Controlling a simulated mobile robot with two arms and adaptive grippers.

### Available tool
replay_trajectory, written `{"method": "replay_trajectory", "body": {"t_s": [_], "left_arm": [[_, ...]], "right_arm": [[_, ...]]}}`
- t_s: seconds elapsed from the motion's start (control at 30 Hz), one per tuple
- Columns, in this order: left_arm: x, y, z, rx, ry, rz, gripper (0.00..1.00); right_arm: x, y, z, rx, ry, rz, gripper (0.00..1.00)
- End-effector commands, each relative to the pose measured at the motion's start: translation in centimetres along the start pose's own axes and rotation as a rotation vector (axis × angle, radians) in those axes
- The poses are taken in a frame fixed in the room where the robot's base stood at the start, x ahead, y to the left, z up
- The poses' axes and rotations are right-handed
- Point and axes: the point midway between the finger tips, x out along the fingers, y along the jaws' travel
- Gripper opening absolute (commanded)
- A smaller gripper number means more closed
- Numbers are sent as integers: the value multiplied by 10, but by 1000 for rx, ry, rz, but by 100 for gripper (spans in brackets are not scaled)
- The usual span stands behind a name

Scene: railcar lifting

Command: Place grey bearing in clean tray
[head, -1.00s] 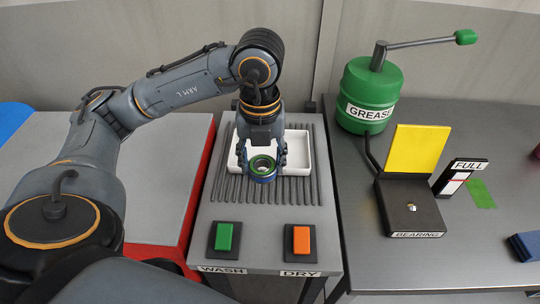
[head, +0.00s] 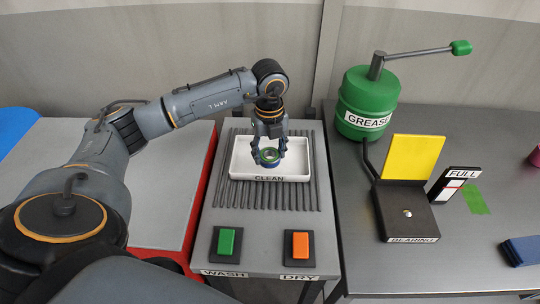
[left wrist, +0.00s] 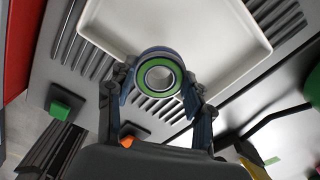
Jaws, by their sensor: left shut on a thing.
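The white tray labelled CLEAN (head: 240,170) sits on the ribbed drain of the wash station. The grey bearing (head: 269,163), with a green ring on its face, is between the fingers of my left gripper (head: 269,152). The gripper points down and is shut on it. In the head view the bearing shows over the tray's inside, near the front wall. In the left wrist view the bearing (left wrist: 158,94) overlaps the edge of the tray (left wrist: 215,45). I cannot tell whether it touches the tray floor. My right gripper is not in view.
Green WASH (head: 226,241) and orange DRY (head: 299,244) buttons stand at the station's front. On the right table are the green grease pump (head: 368,98), the bearing stand (head: 410,215) with its yellow plate, and the FULL gauge (head: 455,187). A red-edged grey surface (head: 150,215) lies left.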

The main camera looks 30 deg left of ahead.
Motion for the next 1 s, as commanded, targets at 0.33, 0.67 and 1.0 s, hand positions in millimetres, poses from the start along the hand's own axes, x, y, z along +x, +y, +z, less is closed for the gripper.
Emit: {"method": "replay_trajectory", "body": {"t_s": [0.33,0.67,1.0], "left_arm": [[32,-5,9,1,2,2,9],[43,-5,10,1,-1,-2,9],[46,-5,9,1,0,-1,74]], "right_arm": [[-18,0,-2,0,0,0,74],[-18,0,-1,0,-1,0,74],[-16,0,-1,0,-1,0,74]]}}
